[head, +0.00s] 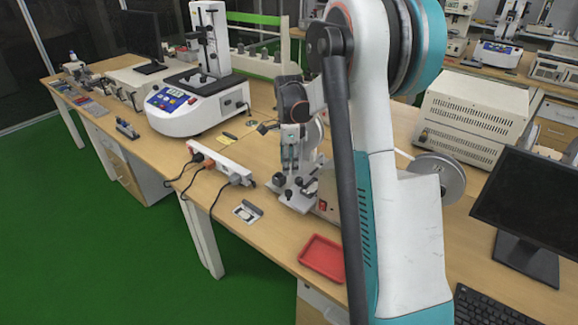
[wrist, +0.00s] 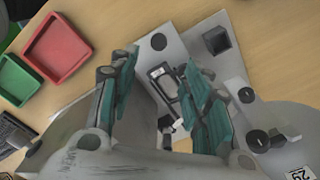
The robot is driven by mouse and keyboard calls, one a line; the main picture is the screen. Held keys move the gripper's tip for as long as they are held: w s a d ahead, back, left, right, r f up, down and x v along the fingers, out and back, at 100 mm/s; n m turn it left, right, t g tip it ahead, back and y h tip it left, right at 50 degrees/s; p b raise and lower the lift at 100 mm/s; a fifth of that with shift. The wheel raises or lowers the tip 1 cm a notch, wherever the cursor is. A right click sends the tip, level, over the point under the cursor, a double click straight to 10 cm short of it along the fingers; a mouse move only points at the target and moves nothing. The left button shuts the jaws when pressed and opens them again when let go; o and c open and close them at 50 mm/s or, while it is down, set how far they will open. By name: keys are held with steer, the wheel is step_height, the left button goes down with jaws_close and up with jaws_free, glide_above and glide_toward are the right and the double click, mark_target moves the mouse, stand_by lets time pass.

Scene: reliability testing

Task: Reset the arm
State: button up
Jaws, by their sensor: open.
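My arm (head: 385,180) reaches from the right foreground over the wooden bench. My gripper (head: 290,158) points down above a small grey test device (head: 297,195) in the head view. In the wrist view my gripper (wrist: 160,82) has its two teal-padded fingers spread apart. Between and beneath them lies a small black-framed piece (wrist: 161,75) on the device's grey plate (wrist: 190,50). The fingers do not appear closed on it. A black block (wrist: 217,40) and dark round knobs (wrist: 258,140) stand on the device beside the right finger.
A red tray (head: 322,258) lies at the bench's front edge; a green tray (wrist: 15,80) is beside it in the wrist view. A power strip (head: 222,165) with cables, a white tester (head: 198,100), a beige instrument box (head: 473,115) and a monitor (head: 530,210) crowd the bench.

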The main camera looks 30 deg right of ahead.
stand_by(0.4)
steer(key=s+a+r+n+t+p, duration=0.1)
steer(key=s+a+r+n+t, duration=0.1)
steer(key=s+a+r+n, duration=0.55)
steer(key=s+a+r+n+t+p, duration=0.15)
steer(key=s+a+r+n, duration=0.25)
steer(key=a+r, duration=0.6)
steer(key=s+a+f+n+t+b, duration=0.1)
steer(key=s+a+f+n+t, duration=0.1)
steer(key=s+n, duration=0.4)
steer(key=s+a+f+n+t+b, duration=0.1)
steer(key=s+a+f+n, duration=0.2)
steer(key=s, duration=0.7)
steer(key=n, duration=0.2)
steer(key=shift+a+f+n+t, duration=0.2)
steer(key=shift+n+t, duration=0.15)
